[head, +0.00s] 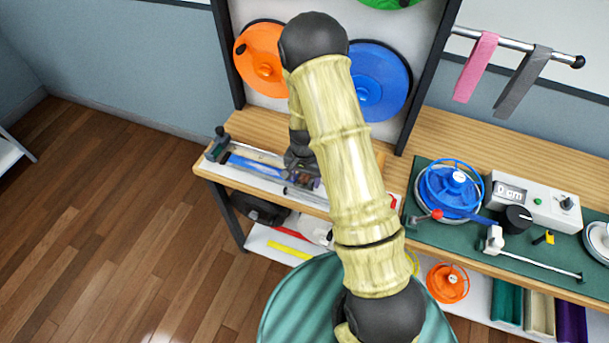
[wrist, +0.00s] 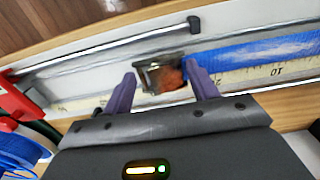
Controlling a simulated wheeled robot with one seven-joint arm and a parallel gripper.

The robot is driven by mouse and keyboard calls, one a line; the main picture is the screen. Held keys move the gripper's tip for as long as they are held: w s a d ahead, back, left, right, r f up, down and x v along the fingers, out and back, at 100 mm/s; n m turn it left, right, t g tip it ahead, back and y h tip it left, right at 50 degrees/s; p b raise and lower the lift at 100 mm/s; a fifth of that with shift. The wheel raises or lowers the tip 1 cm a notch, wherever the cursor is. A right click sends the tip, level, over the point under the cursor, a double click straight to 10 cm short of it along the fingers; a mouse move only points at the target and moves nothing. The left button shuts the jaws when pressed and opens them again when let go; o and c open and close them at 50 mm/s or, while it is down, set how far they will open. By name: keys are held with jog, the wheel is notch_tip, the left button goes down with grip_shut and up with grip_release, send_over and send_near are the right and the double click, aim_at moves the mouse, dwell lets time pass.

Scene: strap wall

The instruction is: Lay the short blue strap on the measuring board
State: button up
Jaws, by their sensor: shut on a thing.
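The short blue strap (head: 255,168) lies stretched along the white measuring board (head: 272,180) on the left part of the bench. My gripper (head: 304,176) is low over the board at the strap's right end. In the wrist view, a dark metal buckle with an orange-brown patch sits between my two purple fingers (wrist: 162,88). The blue strap (wrist: 262,48) runs from beside it to the right, above the printed scale on the board (wrist: 245,78). My gripper is shut on the strap's buckle end. My arm hides part of the board in the head view.
A dark clamp (head: 217,146) stands at the board's left end. A metal rod (wrist: 110,45) runs along the board. A green mat (head: 425,195) with a blue reel (head: 449,190) and a display box (head: 530,197) lies to the right. Orange (head: 262,62) and blue (head: 378,85) reels hang behind.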

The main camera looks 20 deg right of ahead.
jog(key=shift+f, duration=0.6)
jog(key=o, duration=1.1)
jog(key=shift+o, duration=0.2)
notch_tip(320, 180, up, 17)
jog(key=b, duration=0.2)
jog(key=shift+r, duration=0.2)
jog(key=s+r+n+t, duration=0.2)
jog(key=s+r+n, duration=0.2)
jog(key=s, duration=1)
jog(key=n, duration=0.3)
jog(key=shift+s+d+t, duration=0.3)
jog(key=shift+s+d, duration=0.05)
jog(key=shift+s, duration=0.05)
